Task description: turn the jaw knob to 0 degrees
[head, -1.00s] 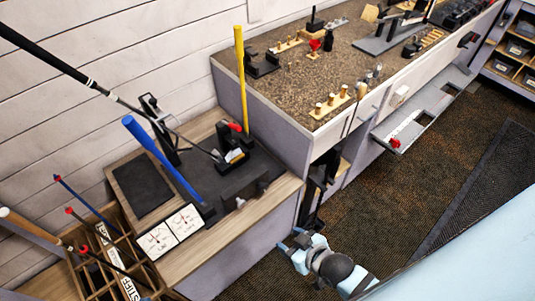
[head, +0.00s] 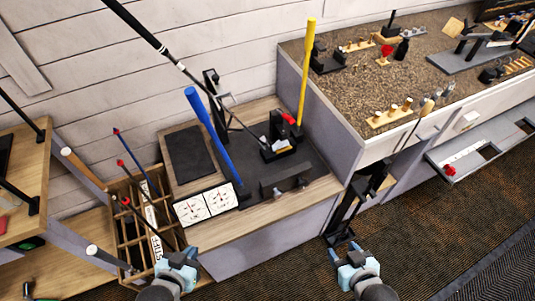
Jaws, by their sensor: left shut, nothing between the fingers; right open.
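A black bench machine stands on the wooden bench (head: 245,232). A golf club (head: 190,72) has its head in the machine's black clamp (head: 278,142), which bears a red handle (head: 289,119). A black block (head: 284,179) at the bench's front edge carries small silver knobs (head: 278,194). I cannot tell for sure which is the jaw knob, nor read its angle. My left gripper (head: 178,256) is shut and empty, low in front of the club crate. My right gripper (head: 346,249) is open and empty, right of the bench front. Both are apart from the machine.
A blue bar (head: 210,135) and a yellow bar (head: 307,70) rise from the bench area. A wooden club crate (head: 124,188) stands left. A cork-topped counter (head: 345,92) stands right. Open carpet lies at lower right.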

